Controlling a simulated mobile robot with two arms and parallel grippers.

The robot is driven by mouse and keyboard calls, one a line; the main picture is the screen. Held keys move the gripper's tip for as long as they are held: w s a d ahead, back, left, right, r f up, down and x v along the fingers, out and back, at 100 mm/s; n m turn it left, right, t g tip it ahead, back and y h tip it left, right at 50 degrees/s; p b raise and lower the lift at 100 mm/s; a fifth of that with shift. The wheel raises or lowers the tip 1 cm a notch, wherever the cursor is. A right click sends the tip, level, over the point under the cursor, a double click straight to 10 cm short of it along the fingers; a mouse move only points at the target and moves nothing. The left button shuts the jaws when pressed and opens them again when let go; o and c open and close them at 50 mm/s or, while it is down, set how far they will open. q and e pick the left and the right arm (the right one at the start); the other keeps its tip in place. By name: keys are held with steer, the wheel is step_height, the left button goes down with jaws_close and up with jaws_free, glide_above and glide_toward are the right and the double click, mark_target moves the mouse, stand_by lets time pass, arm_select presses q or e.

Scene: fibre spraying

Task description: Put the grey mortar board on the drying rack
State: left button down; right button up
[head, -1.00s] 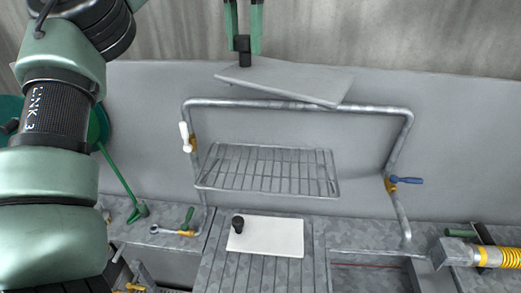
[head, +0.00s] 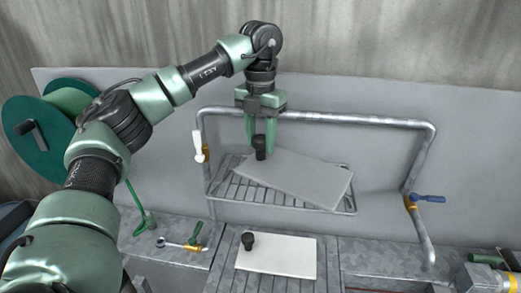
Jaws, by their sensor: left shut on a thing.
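The grey mortar board (head: 300,178) is a flat slab with a black knob (head: 260,147) at its left end. My left gripper (head: 260,143) comes down from above and is shut on that knob. The board is turned at an angle over the wire drying rack (head: 232,188) and hides much of it. I cannot tell whether the board touches the rack. The rack is fixed at the wall inside the bent pipe frame. My right gripper is not in view.
A white board (head: 277,259) with a black knob lies on the slatted bench below the rack. The galvanised pipe frame (head: 330,119) surrounds the rack, with a white-handled valve (head: 198,146) left and a blue-handled valve (head: 427,198) right. A green hose reel (head: 40,130) stands at the left.

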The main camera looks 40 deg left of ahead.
mark_target(261, 151)
arm_select(q)
step_height(261, 151, down, 2)
steer(key=shift+f+p, duration=0.25)
steer(key=shift+p, duration=0.1)
steer(key=shift+f, duration=0.4)
steer(key=c, duration=0.9)
jaws_free()
step_height(261, 151, up, 6)
steer(key=shift+d+r+b, duration=0.1)
steer(key=shift+r+b, duration=0.05)
steer(key=shift+b, duration=0.8)
step_height(261, 151, up, 6)
steer(key=shift+f+p, duration=0.1)
steer(key=shift+p, duration=0.5)
steer(key=shift+f, duration=0.15)
